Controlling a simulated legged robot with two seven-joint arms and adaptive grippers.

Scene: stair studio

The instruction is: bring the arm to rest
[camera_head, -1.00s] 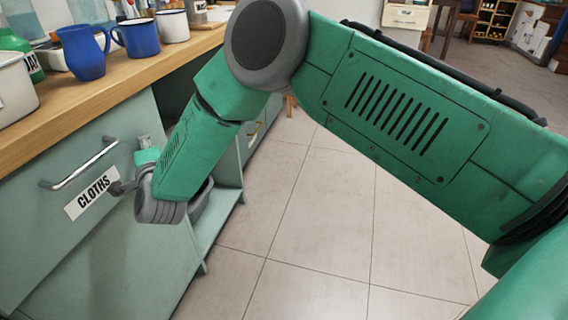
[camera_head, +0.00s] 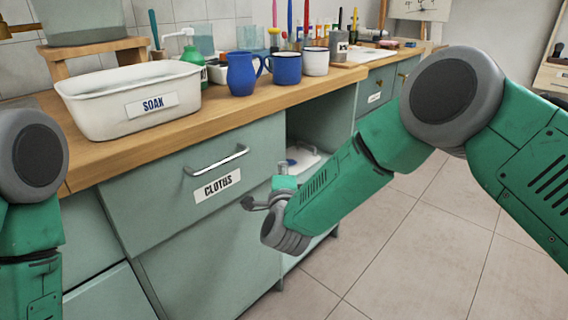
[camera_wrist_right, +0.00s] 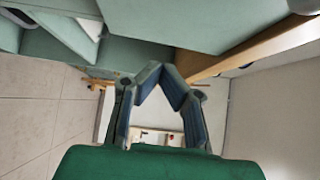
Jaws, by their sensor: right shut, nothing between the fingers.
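My right arm comes in from the right in the head view. Its gripper (camera_head: 264,198) is in front of the counter, just right of the CLOTHS label, apart from the drawer handle as far as I can tell. In the right wrist view the two fingers (camera_wrist_right: 164,72) lean together at their tips, shut with nothing between them. Part of my left arm shows at the left edge of the head view; its gripper is out of sight.
The CLOTHS drawer (camera_head: 150,202) is closed, with a metal handle (camera_head: 216,161). On the wooden worktop (camera_head: 112,162) stand a white SOAK basin (camera_head: 95,103), a blue jug (camera_head: 241,76) and mugs (camera_head: 286,69). An open shelf bay lies behind my right forearm. Tiled floor (camera_head: 420,255) at right is clear.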

